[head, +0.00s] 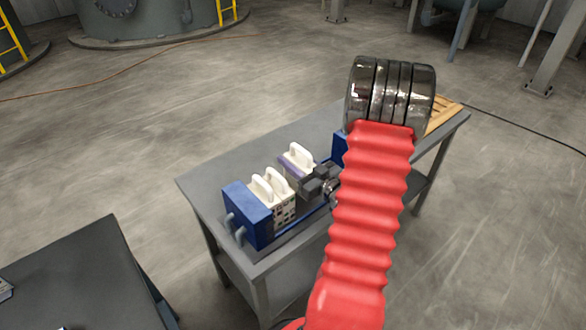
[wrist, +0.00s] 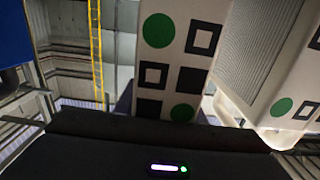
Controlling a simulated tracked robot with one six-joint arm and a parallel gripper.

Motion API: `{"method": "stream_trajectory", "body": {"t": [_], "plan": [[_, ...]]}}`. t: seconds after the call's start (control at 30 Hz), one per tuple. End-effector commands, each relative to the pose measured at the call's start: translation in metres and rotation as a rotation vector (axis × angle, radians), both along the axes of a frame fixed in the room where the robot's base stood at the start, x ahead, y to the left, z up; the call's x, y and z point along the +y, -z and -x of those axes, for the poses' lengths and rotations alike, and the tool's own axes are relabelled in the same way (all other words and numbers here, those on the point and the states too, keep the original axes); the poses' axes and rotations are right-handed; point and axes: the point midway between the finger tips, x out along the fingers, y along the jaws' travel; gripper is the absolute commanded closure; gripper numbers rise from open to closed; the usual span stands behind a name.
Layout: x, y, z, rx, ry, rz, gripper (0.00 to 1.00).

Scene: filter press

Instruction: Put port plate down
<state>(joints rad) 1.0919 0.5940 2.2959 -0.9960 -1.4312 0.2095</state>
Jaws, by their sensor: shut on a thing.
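My gripper (head: 318,183) is a dark block over the middle of the press on the grey bench. It is shut on a white plate, taken to be the port plate (head: 296,160), which has a loop handle on top and a purplish-grey face. The plate looks upright. In the wrist view a white edge with green circles and black squares (wrist: 180,60) rises just beyond the dark gripper body. The fingertips are hidden there. Whether the plate's underside touches the press rails cannot be told.
Other white handled plates (head: 270,190) stand left of the gripper, against the blue end block (head: 246,214). A ridged plate (wrist: 262,50) is close at right in the wrist view. A wooden rack (head: 445,114) lies at the grey bench's (head: 215,180) far end. A dark table (head: 75,270) stands lower left.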

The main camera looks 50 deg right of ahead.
Motion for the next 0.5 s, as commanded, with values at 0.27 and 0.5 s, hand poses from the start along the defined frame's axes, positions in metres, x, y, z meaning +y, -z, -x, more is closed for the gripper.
{"method": "stream_trajectory", "body": {"t": [0.27,0.5], "plan": [[0.000,0.029,0.000,0.001,0.001,-0.004,0.98],[-0.001,0.037,0.000,-0.002,0.001,0.001,0.98]]}}
